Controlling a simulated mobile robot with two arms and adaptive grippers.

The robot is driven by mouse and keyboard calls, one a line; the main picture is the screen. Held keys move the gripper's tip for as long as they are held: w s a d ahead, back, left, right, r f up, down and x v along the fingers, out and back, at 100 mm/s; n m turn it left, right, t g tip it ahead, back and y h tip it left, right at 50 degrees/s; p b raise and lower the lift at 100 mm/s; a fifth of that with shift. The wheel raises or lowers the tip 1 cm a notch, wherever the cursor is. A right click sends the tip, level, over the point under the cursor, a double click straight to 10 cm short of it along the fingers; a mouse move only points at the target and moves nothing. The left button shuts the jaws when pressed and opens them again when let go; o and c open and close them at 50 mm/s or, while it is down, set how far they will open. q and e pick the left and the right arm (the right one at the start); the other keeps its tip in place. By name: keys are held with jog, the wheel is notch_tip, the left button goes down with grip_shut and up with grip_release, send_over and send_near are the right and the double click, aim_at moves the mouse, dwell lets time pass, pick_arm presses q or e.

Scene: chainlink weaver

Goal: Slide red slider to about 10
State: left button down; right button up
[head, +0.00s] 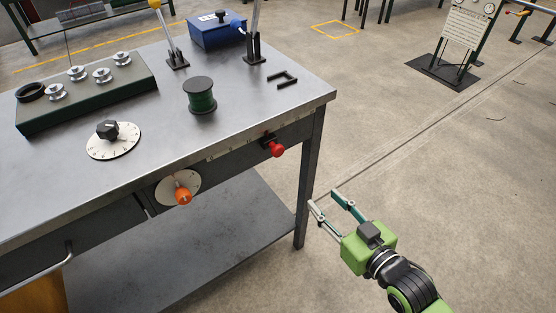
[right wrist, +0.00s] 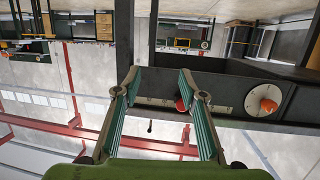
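The red slider (head: 276,149) is a red knob on a dark block at the front edge of the metal workbench. In the right wrist view, the red slider (right wrist: 181,106) shows between the open fingers, close to the right-hand one. My left gripper is not in view.
An orange knob on a white dial (head: 181,190) sits on the bench front, left of the slider. The bench top (head: 250,105) holds a black dial knob (head: 108,130), a green spool (head: 200,95) and levers.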

aim_at(280, 152)
jog(key=s+a+r+n+t+y, duration=0.1)
jog(key=s+a+r+y, duration=0.25)
jog(key=r, duration=0.65)
jog(key=shift+h, duration=0.25)
jog(key=b+x, duration=0.1)
jog(key=x, duration=1.3)
jog(key=shift+w+a, duration=0.2)
grip_shut()
